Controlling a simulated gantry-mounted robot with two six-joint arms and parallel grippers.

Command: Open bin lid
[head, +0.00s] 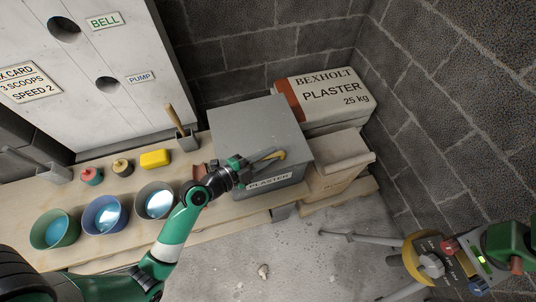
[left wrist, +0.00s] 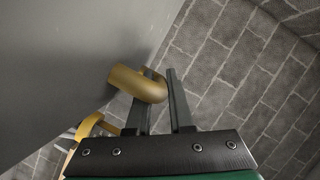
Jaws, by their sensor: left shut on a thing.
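The grey plaster bin (head: 297,187) stands at the right end of the wooden bench, with a PLASTER label on its front. Its flat grey lid (head: 258,120) covers the top; I cannot tell whether its front edge is slightly raised. A brass handle (head: 275,155) sits at the lid's front. My left gripper (head: 262,158) is shut on this handle. In the left wrist view, the curved handle (left wrist: 138,84) passes between the dark fingers (left wrist: 162,100), beside a broad grey surface.
A BEXHOLT plaster sack (head: 335,98) lies behind and right of the bin; an open paper sack (head: 338,165) stands beside it. Bowls (head: 105,214), a yellow sponge (head: 155,159) and a trowel holder (head: 187,140) occupy the bench. A mixer-like machine (head: 432,262) stands lower right. Block walls close the corner.

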